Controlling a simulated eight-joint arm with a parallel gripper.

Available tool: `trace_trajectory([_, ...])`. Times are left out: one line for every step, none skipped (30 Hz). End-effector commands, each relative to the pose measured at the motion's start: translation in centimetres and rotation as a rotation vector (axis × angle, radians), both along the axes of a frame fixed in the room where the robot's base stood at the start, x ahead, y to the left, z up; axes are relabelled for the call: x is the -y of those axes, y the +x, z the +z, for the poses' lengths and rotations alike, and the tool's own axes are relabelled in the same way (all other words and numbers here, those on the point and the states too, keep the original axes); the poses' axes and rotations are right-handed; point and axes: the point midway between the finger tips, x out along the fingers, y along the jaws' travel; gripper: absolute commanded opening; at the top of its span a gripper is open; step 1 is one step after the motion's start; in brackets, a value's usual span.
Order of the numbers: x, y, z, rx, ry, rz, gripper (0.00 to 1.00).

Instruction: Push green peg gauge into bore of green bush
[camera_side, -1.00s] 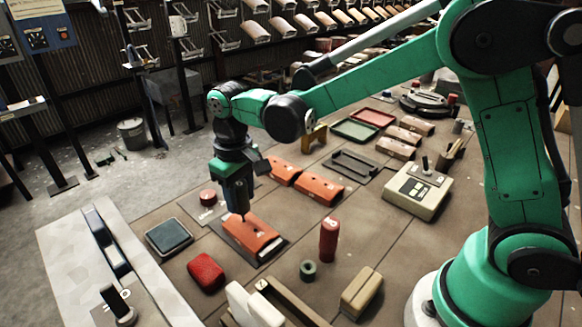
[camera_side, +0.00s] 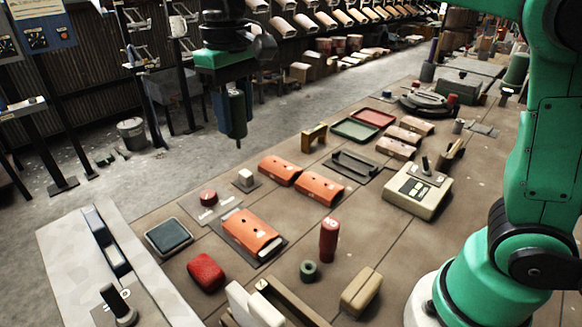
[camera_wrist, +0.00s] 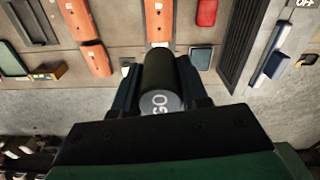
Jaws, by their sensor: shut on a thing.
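The green peg gauge, a dark green cylinder with "GO" on its end face, shows large in the wrist view (camera_wrist: 160,82). My gripper (camera_wrist: 160,98) is shut on it. In the side view my gripper (camera_side: 231,105) is high at the upper left, with the peg gauge (camera_side: 238,118) hanging upright and its thin tip pointing down. The green bush (camera_side: 309,270) is a short dark ring on the bench at the front, its bore facing up. The gripper and peg are well above and behind it, far apart. The bush cannot be made out in the wrist view.
A red upright handle (camera_side: 328,240) stands just behind the bush. An orange slotted block (camera_side: 250,232) and a red block (camera_side: 206,272) lie to its left, a beige block (camera_side: 361,291) to its right. Wooden rails (camera_side: 290,305) lie in front.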

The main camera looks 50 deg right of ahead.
Motion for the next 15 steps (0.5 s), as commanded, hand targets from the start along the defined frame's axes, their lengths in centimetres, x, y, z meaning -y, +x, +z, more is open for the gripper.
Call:
trace_trajectory([0.0,-1.1,-0.8,0.000,0.000,0.002,0.00])
trace_trajectory([0.0,-1.9,-1.5,0.000,0.000,0.002,0.00])
trace_trajectory([0.0,-2.9,-2.4,0.000,0.000,0.002,0.00])
trace_trajectory([0.0,-3.8,-3.1,0.000,0.000,0.002,0.00])
trace_trajectory([0.0,-4.6,-3.8,0.001,0.000,0.002,0.00])
trace_trajectory([0.1,-5.8,-4.8,0.001,0.000,0.003,0.00])
trace_trajectory([0.2,-6.6,-5.5,0.001,0.000,0.002,0.00])
trace_trajectory([0.3,-7.4,-6.2,0.001,0.000,0.002,0.00])
trace_trajectory([0.4,-8.5,-7.1,0.001,0.000,0.001,0.00])
trace_trajectory([0.5,-9.2,-7.8,0.001,0.000,0.002,0.00])
trace_trajectory([0.6,-9.8,-8.3,0.001,0.000,0.002,0.00])
trace_trajectory([0.8,-10.6,-9.0,0.001,0.000,0.002,0.00])
trace_trajectory([0.9,-11.1,-9.5,0.002,0.000,0.002,0.00])
trace_trajectory([1.0,-11.6,-9.9,0.002,0.000,0.001,0.00])
trace_trajectory([1.1,-12.0,-10.3,0.002,0.000,0.001,0.00])
